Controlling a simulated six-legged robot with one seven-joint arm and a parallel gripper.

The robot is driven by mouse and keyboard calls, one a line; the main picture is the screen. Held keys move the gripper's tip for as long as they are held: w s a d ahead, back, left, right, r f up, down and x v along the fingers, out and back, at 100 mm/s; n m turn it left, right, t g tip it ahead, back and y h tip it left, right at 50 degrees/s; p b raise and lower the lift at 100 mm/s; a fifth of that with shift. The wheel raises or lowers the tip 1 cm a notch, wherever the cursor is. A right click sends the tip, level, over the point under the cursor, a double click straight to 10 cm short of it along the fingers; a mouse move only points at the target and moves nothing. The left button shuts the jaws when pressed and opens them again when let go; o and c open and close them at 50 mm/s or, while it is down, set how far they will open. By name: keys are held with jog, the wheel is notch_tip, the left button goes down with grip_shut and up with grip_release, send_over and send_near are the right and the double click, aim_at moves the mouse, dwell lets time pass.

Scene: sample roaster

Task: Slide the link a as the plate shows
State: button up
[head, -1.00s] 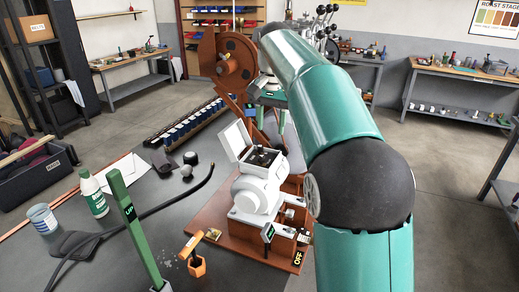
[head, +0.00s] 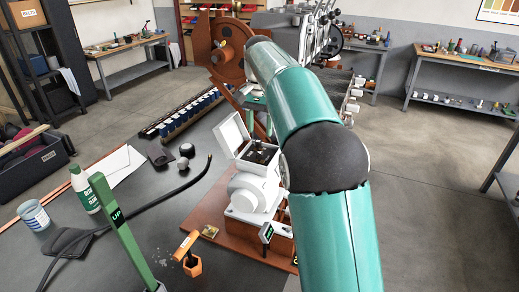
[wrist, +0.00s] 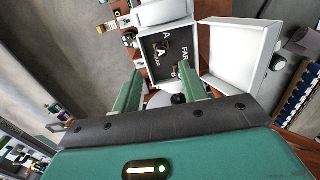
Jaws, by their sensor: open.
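My gripper (wrist: 160,68) is open in the wrist view, its two green fingers apart with nothing seen between them. They point toward an open white box (wrist: 196,22) with a dark plate inside. The plate (wrist: 170,62) carries the white letters A, FAR and B.
The box sits on a white rounded housing (head: 250,192) on a reddish-brown base (head: 225,235). A green post marked UP (head: 122,228), a green-labelled bottle (head: 84,190), a can (head: 36,217) and a black hose (head: 150,207) are on the dark bench.

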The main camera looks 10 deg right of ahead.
aim_at(259, 153)
notch_tip(259, 153, down, 9)
jog(key=shift+w+r, duration=0.1)
jog(key=shift+w, duration=0.05)
jog(key=shift+c, duration=0.2)
